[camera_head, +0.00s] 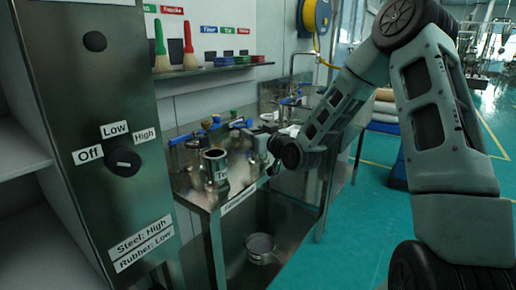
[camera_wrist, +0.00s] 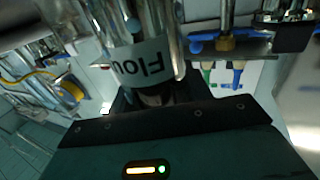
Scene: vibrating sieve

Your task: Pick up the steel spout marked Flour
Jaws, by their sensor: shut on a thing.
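The steel spout marked Flour (camera_wrist: 140,58) fills the upper middle of the wrist view, its white label partly legible and upside down. My gripper (camera_wrist: 152,92) is shut on it, with the dark jaws at its near side. In the head view my gripper (camera_head: 267,146) is over the right part of the steel bench, and my wrist hides most of what it holds. I cannot tell there whether the spout touches the bench top.
Another steel spout (camera_head: 215,167) with a label stands on the steel bench (camera_head: 205,200), left of my gripper. Blue-handled parts (camera_head: 240,124) lie behind. A metal bucket (camera_head: 261,248) is on the lower shelf. The control cabinet (camera_head: 100,130) rises at left. Green floor at right is open.

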